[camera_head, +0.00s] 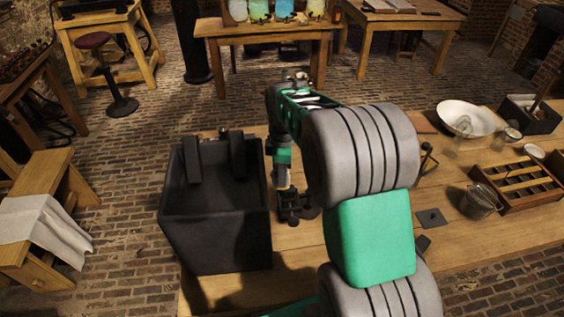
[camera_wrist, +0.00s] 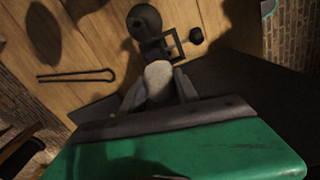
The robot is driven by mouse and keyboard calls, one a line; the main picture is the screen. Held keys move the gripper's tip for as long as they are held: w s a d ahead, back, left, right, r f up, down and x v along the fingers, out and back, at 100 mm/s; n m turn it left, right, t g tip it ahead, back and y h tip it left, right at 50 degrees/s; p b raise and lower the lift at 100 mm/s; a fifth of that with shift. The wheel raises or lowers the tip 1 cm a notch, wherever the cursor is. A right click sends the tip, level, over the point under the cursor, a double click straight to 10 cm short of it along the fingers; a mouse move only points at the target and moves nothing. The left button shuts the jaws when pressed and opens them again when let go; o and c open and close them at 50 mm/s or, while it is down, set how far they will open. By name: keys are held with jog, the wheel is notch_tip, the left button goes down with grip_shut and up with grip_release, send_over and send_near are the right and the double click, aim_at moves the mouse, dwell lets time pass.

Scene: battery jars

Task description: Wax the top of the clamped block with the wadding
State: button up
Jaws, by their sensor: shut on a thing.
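My gripper (camera_head: 282,182) points down over the bench, just right of the big black box. In the wrist view its fingers (camera_wrist: 159,88) are shut on a pale, rounded lump of wadding (camera_wrist: 158,74). A small dark clamp (camera_head: 294,206) stands on the bench just below and beside the gripper. In the wrist view the dark clamp (camera_wrist: 145,22) with a square frame and a knob lies just beyond the wadding. I cannot make out the block apart from the clamp, nor whether the wadding touches it.
The tall black open box (camera_head: 215,235) stands close left of my gripper. A dark hairpin-shaped tool (camera_wrist: 75,76) lies on the bench. To the right are a white bowl (camera_head: 466,118), a metal bucket (camera_head: 481,202) and a slotted wooden tray (camera_head: 520,182). My arm hides part of the bench.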

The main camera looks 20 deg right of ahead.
jog(key=shift+f, duration=0.6)
jog(key=shift+f+b, duration=0.45)
jog(key=shift+f, duration=0.2)
jog(key=shift+s+d+r, duration=0.1)
jog(key=shift+d+r, duration=0.05)
jog(key=shift+d, duration=0.25)
jog(key=shift+s+d+r, duration=0.1)
jog(key=shift+d, duration=0.3)
jog(key=shift+s+d, duration=0.2)
jog(key=shift+d, duration=0.8)
jog(key=shift+w+a, duration=0.15)
jog(key=shift+a, duration=0.7)
jog(key=shift+w+a, duration=0.15)
jog(key=shift+a, duration=0.65)
jog(key=shift+w+a+r+p, duration=0.1)
jog(key=shift+a+r+p, duration=0.2)
jog(key=shift+p, duration=0.15)
jog(key=shift+w+r+p, duration=0.1)
jog(key=shift+r+p, duration=0.2)
jog(key=shift+r, duration=0.5)
jog(key=shift+d+r+p, duration=0.15)
jog(key=shift+r+p, duration=0.35)
jog(key=shift+r, duration=0.25)
jog(key=shift+r+p, duration=1.4)
jog(key=shift+r, duration=0.8)
